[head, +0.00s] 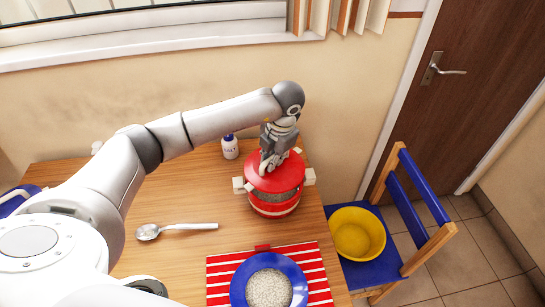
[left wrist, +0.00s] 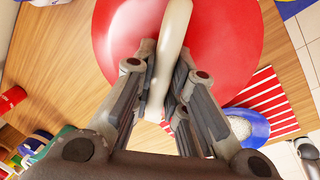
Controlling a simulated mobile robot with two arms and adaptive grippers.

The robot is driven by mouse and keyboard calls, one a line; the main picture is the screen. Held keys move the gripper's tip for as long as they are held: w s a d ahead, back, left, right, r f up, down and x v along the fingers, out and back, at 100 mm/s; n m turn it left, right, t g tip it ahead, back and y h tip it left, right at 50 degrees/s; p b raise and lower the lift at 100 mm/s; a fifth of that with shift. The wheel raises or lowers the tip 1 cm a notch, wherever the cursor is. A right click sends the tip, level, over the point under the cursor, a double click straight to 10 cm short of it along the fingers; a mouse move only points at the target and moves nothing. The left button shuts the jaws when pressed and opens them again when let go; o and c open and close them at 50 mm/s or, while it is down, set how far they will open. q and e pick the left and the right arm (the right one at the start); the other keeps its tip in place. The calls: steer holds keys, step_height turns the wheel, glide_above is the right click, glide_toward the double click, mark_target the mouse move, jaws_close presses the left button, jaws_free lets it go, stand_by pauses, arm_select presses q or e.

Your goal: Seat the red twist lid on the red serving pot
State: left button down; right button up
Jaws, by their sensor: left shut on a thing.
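The red twist lid (head: 262,178) is in my left gripper (head: 269,167), over the red serving pot (head: 274,210) at the table's right back. The gripper is shut on the lid's pale handle, which shows between the fingers in the left wrist view (left wrist: 168,60). The lid's red disc (left wrist: 225,45) fills the top there. A grey band shows between the lid and the pot's red front wall; I cannot tell whether the lid touches the rim. White side handles (head: 309,177) stick out from the pot. The right gripper is not in view.
A blue plate (head: 238,291) with pale grains lies on a red-striped mat (head: 218,271) in front of the pot. A spoon (head: 178,228) lies to the left. A white bottle (head: 229,148) stands behind. A yellow bowl (head: 357,233) sits on a blue chair (head: 390,268) to the right.

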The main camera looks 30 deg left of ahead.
mark_target(273, 171)
arm_select(q)
steer(key=shift+f+b, duration=2.2)
steer(key=shift+f, duration=0.55)
steer(key=c, duration=1.4)
jaws_free()
steer(key=shift+o, duration=0.2)
steer(key=r, duration=0.4)
steer(key=d+r, duration=0.1)
steer(key=r, duration=0.3)
steer(key=d+r, duration=0.1)
steer(key=r, duration=0.2)
steer(key=shift+s+d+r, duration=0.15)
steer(key=shift+s+r, duration=0.2)
steer(key=shift+r, duration=0.05)
